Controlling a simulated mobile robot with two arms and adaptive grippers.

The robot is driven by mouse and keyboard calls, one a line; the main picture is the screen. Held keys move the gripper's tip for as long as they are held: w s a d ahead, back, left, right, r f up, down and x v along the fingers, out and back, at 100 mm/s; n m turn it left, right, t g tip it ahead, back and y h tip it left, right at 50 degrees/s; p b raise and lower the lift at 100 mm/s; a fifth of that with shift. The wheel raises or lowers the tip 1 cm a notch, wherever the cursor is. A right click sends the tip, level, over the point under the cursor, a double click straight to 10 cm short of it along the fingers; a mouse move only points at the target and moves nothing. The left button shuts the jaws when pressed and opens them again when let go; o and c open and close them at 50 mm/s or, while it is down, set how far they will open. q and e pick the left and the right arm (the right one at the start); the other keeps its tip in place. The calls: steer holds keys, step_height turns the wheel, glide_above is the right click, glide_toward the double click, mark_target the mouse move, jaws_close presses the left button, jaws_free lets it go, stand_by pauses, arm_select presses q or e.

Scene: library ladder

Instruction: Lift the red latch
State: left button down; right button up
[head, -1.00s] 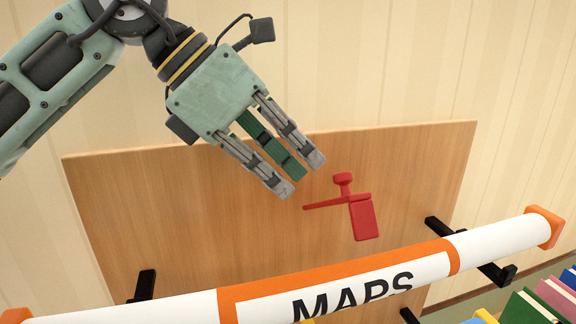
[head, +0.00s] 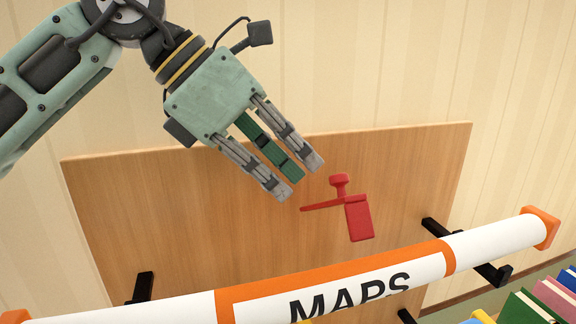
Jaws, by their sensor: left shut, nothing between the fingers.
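The red latch (head: 358,218) sits on the wooden panel (head: 190,225), right of its middle. It has a rectangular plate, a thin arm pointing left and a small knob standing up from it. My left gripper (head: 303,180) comes in from the upper left, with pale green housing and grey and green fingers. It is shut and empty. In the picture its fingertips end just above and left of the latch, apart from the knob and the arm tip. How far the fingers are from the panel in depth is hard to tell. My right gripper is not in view.
A white tube with orange bands marked MAPS (head: 390,285) crosses the front below the latch, on black brackets (head: 470,255). Several coloured books (head: 540,300) stand at lower right. A cream striped wall (head: 400,60) is behind the panel. Space right of the gripper is clear.

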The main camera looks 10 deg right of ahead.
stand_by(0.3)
arm_select(q)
steer(key=shift+r+p, duration=0.75)
steer(key=shift+r, duration=0.15)
